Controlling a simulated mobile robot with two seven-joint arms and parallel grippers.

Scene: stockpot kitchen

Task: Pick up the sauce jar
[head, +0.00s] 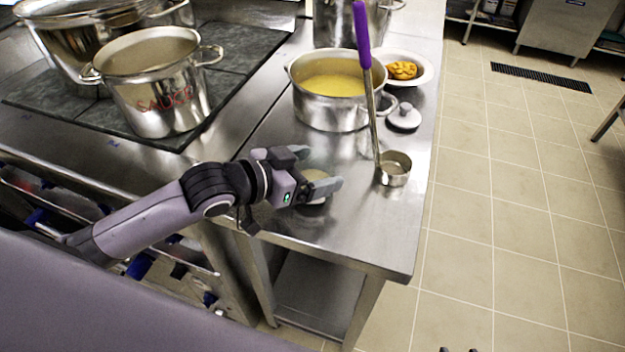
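A small round jar with a pale top (314,175), which looks like the sauce jar, stands on the steel table near its front edge. My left gripper (314,168) reaches it from the left, with its fingers spread on the far and near sides of the jar. The near finger hides much of the jar's body. A gap seems to show between the far finger and the jar; contact with the near finger is unclear. Two small dark tips at the bottom edge may belong to my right gripper (459,350); too little shows to tell its state.
A ladle (394,168) with a purple handle stands right of the jar, close to my gripper. Behind are a pot of yellow soup (331,110), a lid (403,117) and a plate of food (421,62). A pot marked SAUCE (165,100) stands on the stove. The table's front right is clear.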

